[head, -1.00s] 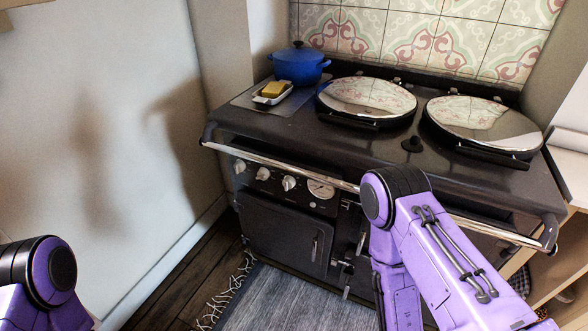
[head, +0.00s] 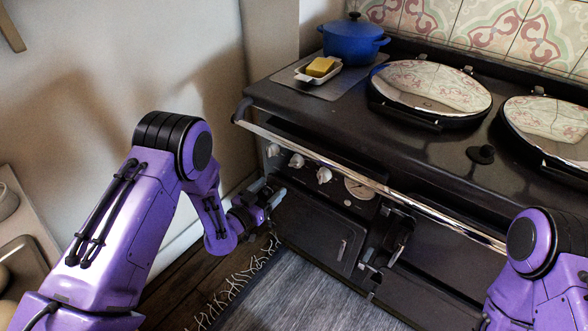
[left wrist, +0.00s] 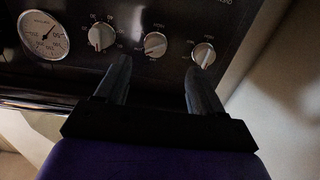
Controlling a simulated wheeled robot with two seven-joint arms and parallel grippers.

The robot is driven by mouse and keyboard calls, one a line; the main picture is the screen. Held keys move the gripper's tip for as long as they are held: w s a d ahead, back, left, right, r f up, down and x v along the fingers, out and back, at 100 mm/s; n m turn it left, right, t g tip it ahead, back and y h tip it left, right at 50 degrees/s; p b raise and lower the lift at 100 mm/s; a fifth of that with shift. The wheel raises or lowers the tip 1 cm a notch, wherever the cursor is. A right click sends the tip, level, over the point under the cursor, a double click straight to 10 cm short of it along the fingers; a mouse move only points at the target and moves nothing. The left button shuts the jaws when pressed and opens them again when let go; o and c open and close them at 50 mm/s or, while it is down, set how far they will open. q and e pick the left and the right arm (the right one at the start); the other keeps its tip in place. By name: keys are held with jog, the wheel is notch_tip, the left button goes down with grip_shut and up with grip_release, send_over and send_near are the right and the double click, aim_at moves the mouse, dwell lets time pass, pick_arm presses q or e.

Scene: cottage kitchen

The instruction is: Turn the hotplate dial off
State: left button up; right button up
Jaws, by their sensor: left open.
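Three pale dials sit in a row on the dark range front: the left dial (head: 273,150), the middle dial (head: 296,160) and the right dial (head: 324,175). I cannot tell which one is the hotplate dial. In the left wrist view they appear in reverse order, and the middle dial (left wrist: 155,45) lies beyond the gap between my fingertips. Its grip bar is turned more sideways than the others. My left gripper (head: 274,196) is open and empty, below the dials and apart from them. Its two fingers also show in the left wrist view (left wrist: 155,70). My right gripper is not visible.
A round gauge (head: 360,188) is beside the dials. A chrome rail (head: 370,185) runs along the range front above them. A blue pot (head: 353,42) and a butter dish (head: 318,73) stand on top. A wall is close on the left; a grey rug (head: 300,295) lies below.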

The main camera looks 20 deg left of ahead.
aim_at(296, 162)
pick_arm(q)
jog(key=x, duration=1.1)
jog(key=shift+r+p, duration=0.3)
jog(key=shift+r, duration=0.35)
jog(key=shift+d, duration=0.15)
jog(key=shift+c, duration=0.3)
jog(key=c, duration=1)
